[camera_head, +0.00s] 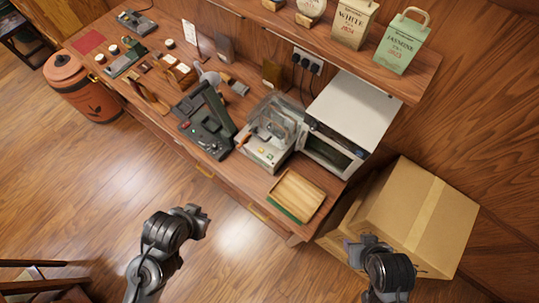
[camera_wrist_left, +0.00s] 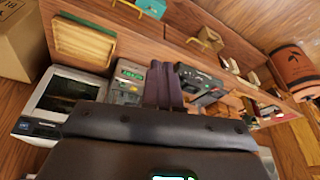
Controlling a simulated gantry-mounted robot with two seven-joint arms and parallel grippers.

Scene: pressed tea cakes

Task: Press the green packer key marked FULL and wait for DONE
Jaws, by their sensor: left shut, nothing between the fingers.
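The packer (camera_head: 266,138) stands on the wooden counter, a pale machine with a clear lid. In the left wrist view the packer (camera_wrist_left: 128,88) has a small panel with a green lit area. The lettering on its keys is too small to read, and I cannot make out FULL or DONE. My left gripper (camera_wrist_left: 164,68) is shut and empty. Its dark fingers overlap the view between the packer and a black device; I see no contact. In the head view the left arm is in front of the counter. My right gripper (camera_head: 358,246) is before the cardboard box, its jaws unclear.
The black device (camera_head: 207,127) stands left of the packer, the white oven (camera_head: 352,108) right. A wooden tray (camera_head: 297,193) lies at the counter's near right end. A large cardboard box (camera_head: 420,210) is at the right. The floor before the counter is clear.

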